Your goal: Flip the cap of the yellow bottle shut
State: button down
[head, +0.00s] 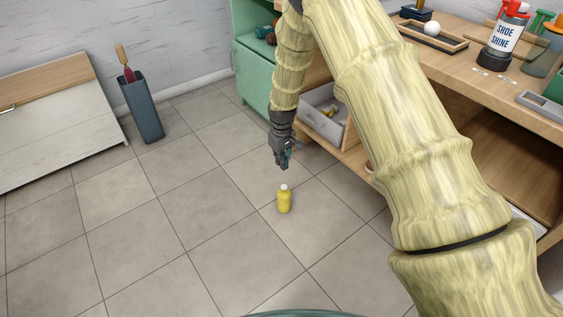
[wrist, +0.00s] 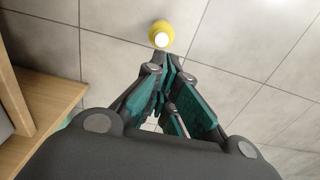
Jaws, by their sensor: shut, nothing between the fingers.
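A yellow bottle (head: 284,202) with a white top stands upright on the tiled floor in the head view. In the wrist view the yellow bottle (wrist: 161,28) is seen from above, just beyond my fingertips, with its white top (wrist: 161,40) facing the camera. I cannot tell whether the cap is open or shut. My gripper (head: 283,164) hangs above and slightly behind the bottle in the head view, apart from it. In the wrist view my gripper (wrist: 166,66) has its teal-padded fingers together with nothing between them.
A wooden bench (head: 480,75) with shelves stands at the right, holding a shoe shine can (head: 503,38) and a grey bin (head: 322,115). A green cabinet (head: 252,72) is behind my arm. A dark tall bin (head: 141,108) stands at the back left. Floor left of the bottle is clear.

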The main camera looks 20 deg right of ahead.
notch_tip(320, 180, down, 10)
jog(key=b, duration=0.5)
jog(key=shift+f, duration=0.1)
jog(key=shift+f+p, duration=0.75)
jog(key=shift+f, duration=0.4)
jog(key=shift+s, duration=0.1)
jog(key=shift+r+p, duration=0.7)
jog(key=shift+p, duration=0.15)
notch_tip(320, 180, up, 13)
jog(key=p, duration=0.7)
